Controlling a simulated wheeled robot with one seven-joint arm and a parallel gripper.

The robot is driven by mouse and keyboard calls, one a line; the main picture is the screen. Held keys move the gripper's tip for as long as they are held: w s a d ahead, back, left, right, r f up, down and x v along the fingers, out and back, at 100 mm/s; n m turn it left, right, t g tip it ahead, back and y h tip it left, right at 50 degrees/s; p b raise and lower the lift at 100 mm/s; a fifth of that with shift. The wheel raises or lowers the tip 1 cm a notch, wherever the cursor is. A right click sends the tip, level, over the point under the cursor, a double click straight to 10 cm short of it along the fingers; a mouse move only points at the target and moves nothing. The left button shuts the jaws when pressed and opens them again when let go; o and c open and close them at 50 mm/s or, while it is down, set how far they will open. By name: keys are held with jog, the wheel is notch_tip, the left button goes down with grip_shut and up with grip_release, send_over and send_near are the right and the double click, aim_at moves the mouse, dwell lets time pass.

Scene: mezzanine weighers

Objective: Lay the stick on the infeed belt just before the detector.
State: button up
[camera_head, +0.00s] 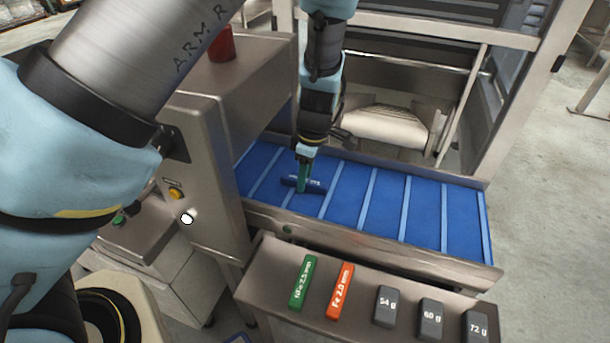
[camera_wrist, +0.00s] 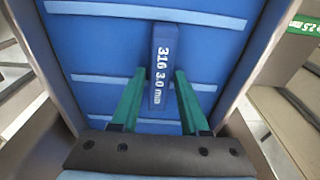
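The blue stick (camera_head: 317,186), marked 316 3.0 mm in the wrist view (camera_wrist: 163,60), lies flat on the blue infeed belt (camera_head: 415,205). It is near the belt's left end, a short way right of the steel detector housing (camera_head: 222,112), across whose opening the belt runs. My gripper (camera_head: 303,178) is down at the stick. In the wrist view its green fingers (camera_wrist: 160,78) stand apart, one on each side of the stick, with blue belt visible between fingers and stick. The gripper is open. The fingers hide part of the stick in the head view.
A steel shelf (camera_head: 262,300) in front of the belt holds a green stick (camera_head: 303,283), an orange stick (camera_head: 340,291) and several dark weight blocks (camera_head: 430,320). A steel rail (camera_head: 370,250) edges the belt. The belt's right part is clear. A red lamp (camera_head: 222,44) tops the detector.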

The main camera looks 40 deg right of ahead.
aim_at(311, 182)
jog(key=shift+o, duration=1.1)
notch_tip(311, 182, up, 12)
jog(key=s+b, duration=0.1)
jog(key=shift+d+r+b, duration=0.15)
jog(key=shift+d+b, duration=0.2)
jog(key=shift+d, duration=0.05)
jog(key=shift+s, duration=0.15)
